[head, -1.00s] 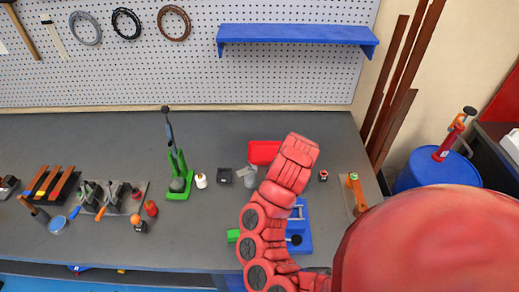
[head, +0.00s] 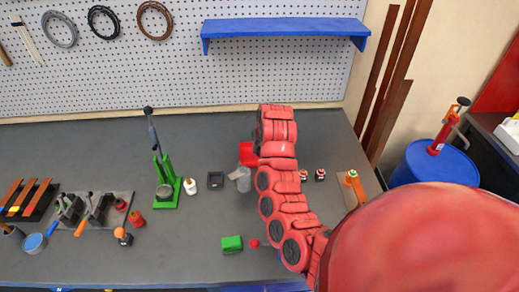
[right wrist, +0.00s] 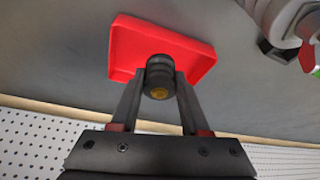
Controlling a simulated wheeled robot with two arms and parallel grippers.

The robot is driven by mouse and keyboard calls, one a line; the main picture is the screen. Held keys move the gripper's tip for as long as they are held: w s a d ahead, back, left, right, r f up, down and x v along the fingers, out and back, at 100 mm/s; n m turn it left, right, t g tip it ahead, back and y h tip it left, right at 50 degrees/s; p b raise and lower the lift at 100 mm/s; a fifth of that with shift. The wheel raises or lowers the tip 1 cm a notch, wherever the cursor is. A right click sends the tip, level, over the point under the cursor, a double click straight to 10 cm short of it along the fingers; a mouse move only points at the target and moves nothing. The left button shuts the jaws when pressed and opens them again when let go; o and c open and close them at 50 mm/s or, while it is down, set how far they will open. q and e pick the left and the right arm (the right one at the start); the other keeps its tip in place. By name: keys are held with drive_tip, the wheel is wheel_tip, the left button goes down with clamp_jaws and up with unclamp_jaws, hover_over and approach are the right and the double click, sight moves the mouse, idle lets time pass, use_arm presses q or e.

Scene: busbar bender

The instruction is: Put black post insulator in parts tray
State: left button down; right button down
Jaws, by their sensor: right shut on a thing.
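The black post insulator (right wrist: 160,74) is a ribbed round black piece with a brass-coloured end, seen in the right wrist view. My right gripper (right wrist: 158,82) is shut on it, one finger on each side. The red parts tray (right wrist: 126,50) lies behind the insulator in that view, and the insulator overlaps its middle. I cannot tell the height between them. In the head view the tray (head: 246,150) is partly hidden by my right arm, and the gripper and insulator are hidden. My left gripper is not in view.
A green block (head: 232,244) lies in front. Two small parts (head: 312,175) are to the right. A blue shelf (head: 285,30) hangs above.

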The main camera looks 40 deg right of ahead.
sight(259, 150)
drive_tip(key=shift+w+d+f+p, duration=0.1)
drive_tip(key=shift+w+d+p, duration=0.15)
drive_tip(key=shift+w, duration=0.5)
drive_tip(key=shift+w+d+f+p, duration=0.15)
drive_tip(key=shift+w+d, duration=0.2)
drive_tip(key=shift+w, duration=0.35)
drive_tip(key=shift+f, duration=0.15)
wheel_tip(259, 150, down, 3)
drive_tip(key=shift+r+p, duration=0.1)
drive_tip(key=shift+p, duration=0.85)
drive_tip(key=shift+f, duration=0.3)
drive_tip(key=shift+c, duration=2)
unclamp_jaws()
